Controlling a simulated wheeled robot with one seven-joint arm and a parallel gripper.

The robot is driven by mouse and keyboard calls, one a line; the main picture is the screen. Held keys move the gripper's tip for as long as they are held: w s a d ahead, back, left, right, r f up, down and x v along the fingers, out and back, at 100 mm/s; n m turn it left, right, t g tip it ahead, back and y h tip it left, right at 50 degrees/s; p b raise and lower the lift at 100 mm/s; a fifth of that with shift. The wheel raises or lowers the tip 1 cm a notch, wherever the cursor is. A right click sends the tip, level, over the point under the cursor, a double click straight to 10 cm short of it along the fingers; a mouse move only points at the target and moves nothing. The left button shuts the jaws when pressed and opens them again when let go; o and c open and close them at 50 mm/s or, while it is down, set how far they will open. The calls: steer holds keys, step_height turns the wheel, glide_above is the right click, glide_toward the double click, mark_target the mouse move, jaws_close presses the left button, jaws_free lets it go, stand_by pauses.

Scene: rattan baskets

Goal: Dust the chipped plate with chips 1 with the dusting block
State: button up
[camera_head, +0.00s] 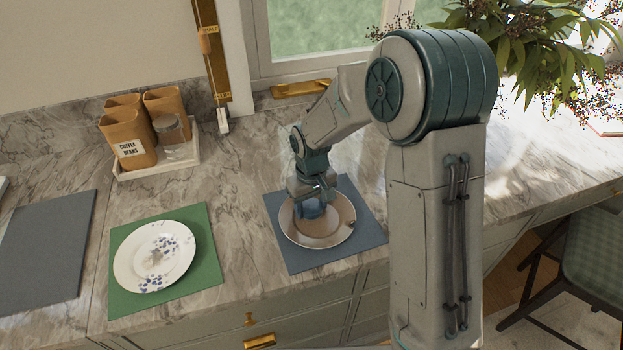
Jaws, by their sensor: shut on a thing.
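A beige-brown plate (322,236) lies on a blue-grey mat (300,262) in the middle of the counter. It has a small dark mark, like a chip, on its right rim. My gripper (313,201) points down over this plate and is shut on a small bluish block, the dusting block (311,209). The block is at or just above the plate's surface; I cannot tell whether they touch. My gripper hides part of the plate's far side. A white plate (135,262) with blue spots and a greyish patch in its middle lies on a green mat (200,275) to the left.
A grey mat (45,245) lies bare at the far left. Brown canisters (128,145) and a glass jar (172,132) stand on a white tray (185,160) at the back left. A leafy plant (515,45) is at the back right. Marble counter (235,215) between the mats is clear.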

mark_target(312, 208)
steer(key=r+p, duration=0.2)
steer(key=r, duration=0.1)
steer(key=shift+s+r, duration=0.2)
steer(key=shift+w+r+p, duration=0.2)
steer(key=shift+r+p, duration=0.25)
steer(key=shift+r, duration=0.2)
steer(key=shift+s+r+p, duration=0.1)
steer(key=shift+r+p, duration=0.9)
steer(key=shift+r, duration=0.7)
steer(key=shift+f, duration=0.1)
